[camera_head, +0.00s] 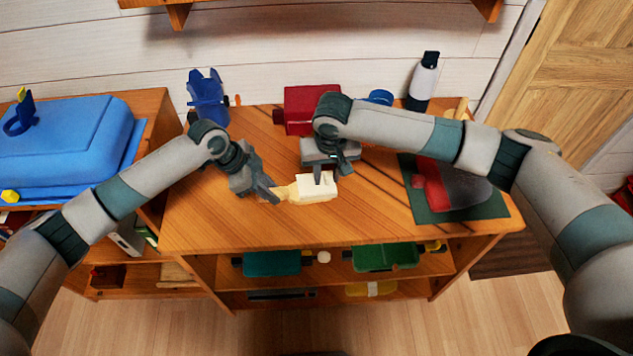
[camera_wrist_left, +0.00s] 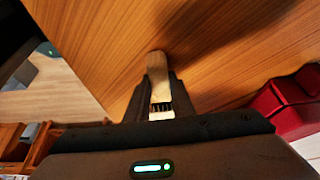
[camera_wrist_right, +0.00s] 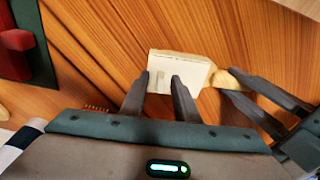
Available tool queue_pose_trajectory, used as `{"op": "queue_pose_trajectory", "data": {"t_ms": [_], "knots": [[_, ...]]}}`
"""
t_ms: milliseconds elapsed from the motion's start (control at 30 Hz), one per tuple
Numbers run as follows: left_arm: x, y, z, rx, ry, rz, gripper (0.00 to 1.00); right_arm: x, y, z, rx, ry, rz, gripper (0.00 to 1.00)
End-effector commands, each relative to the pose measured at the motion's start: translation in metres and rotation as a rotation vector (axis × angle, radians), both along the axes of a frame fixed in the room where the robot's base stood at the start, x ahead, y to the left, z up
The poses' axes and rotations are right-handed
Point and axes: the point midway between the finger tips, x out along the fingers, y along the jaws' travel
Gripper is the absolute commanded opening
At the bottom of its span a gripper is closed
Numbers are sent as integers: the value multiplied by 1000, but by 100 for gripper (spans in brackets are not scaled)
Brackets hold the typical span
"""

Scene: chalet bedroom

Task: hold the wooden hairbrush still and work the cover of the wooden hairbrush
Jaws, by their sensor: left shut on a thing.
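The wooden hairbrush (camera_head: 284,192) lies over the table, its tan handle toward my left gripper. A cream-white block-like cover (camera_head: 317,187) sits at its right end and shows in the right wrist view (camera_wrist_right: 196,72). My left gripper (camera_head: 272,194) is shut on the hairbrush handle. In the left wrist view the pale wood (camera_wrist_left: 157,66) stands between its fingers, with a short row of dark teeth nearer the palm. My right gripper (camera_head: 326,178) is over the cover, with its fingers apart. In the right wrist view a small pale tab shows between those fingers; contact is unclear.
A red box (camera_head: 299,104) stands behind my right gripper, a blue object (camera_head: 207,98) at the back left and a bottle (camera_head: 423,81) at the back right. A dark green mat (camera_head: 461,211) with red and grey items lies right. The table front is clear.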

Motion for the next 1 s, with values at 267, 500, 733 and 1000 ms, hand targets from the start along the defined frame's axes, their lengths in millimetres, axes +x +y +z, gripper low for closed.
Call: {"op": "queue_pose_trajectory", "data": {"t_ms": [267, 500, 733, 1000], "knots": [[0, 0, 0, 0, 0, 0, 2, 0, 0, 0, 0, 0, 0, 23], [0, 0, 0, 0, 0, 0, 2, 0, 0, 0, 0, 0, 0, 0], [0, 0, 0, 0, 0, 0, 2, 0, -4, -1, 0, 1, -1, 0], [0, 0, 0, 0, 0, 0, 2, 1, -18, -1, -1, 2, -2, 0]]}}
